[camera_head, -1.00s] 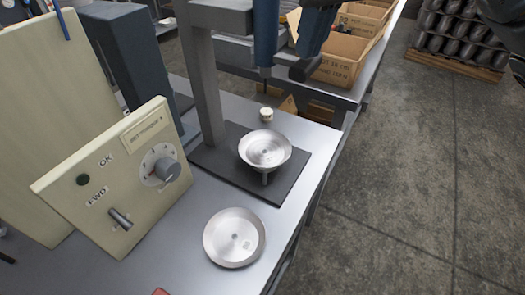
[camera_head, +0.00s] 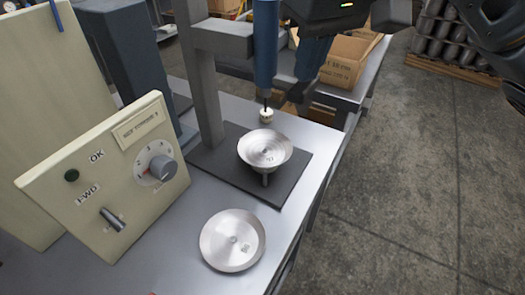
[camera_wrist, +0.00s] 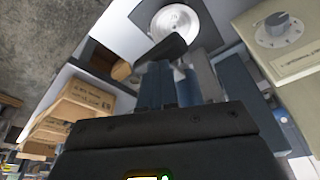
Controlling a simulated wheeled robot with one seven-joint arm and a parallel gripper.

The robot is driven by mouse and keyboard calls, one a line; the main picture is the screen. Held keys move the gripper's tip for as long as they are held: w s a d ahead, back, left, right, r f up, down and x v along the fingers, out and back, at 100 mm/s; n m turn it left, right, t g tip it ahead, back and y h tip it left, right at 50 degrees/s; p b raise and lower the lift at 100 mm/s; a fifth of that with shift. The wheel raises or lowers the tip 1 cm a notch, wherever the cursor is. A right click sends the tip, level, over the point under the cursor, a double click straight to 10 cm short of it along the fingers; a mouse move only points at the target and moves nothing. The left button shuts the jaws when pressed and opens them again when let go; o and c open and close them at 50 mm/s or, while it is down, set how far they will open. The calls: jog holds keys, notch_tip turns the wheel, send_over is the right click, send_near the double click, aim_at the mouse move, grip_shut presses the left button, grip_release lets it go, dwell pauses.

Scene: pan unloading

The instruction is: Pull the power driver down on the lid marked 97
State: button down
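The power driver (camera_head: 265,45) is a blue upright tool on the grey stand, its thin bit pointing down above the pan lid. My gripper (camera_head: 306,68) is to its right, its blue fingers closed around the driver's dark side handle; the handle (camera_wrist: 162,50) shows at the fingertips in the wrist view. One silver round lid (camera_head: 265,148) lies on the stand's support under the driver. A second silver lid (camera_head: 232,240) lies flat on the table in front. Both carry small marks that I cannot read surely. A gap separates bit and lid.
A cream control box (camera_head: 110,180) with a dial and a lever stands at the left. Cardboard boxes (camera_head: 345,70) stand on a table behind. The floor at the right is clear.

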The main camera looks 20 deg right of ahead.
jog(key=s+b+x, duration=0.2)
jog(key=b+x, duration=0.3)
jog(key=x, duration=0.4)
jog(key=shift+f, duration=0.5)
dwell(0.9)
jog(key=shift+s+d+p, duration=0.1)
jog(key=shift+s+p, duration=0.1)
jog(key=shift+p, duration=0.5)
dwell(1.1)
jog(key=shift+r, duration=0.15)
notch_tip(320, 180, up, 12)
jog(key=p, duration=1.2)
jog(key=shift+w, duration=0.1)
jog(key=w+v, duration=0.3)
jog(key=v, duration=1)
jog(key=shift+r, duration=0.75)
dwell(0.5)
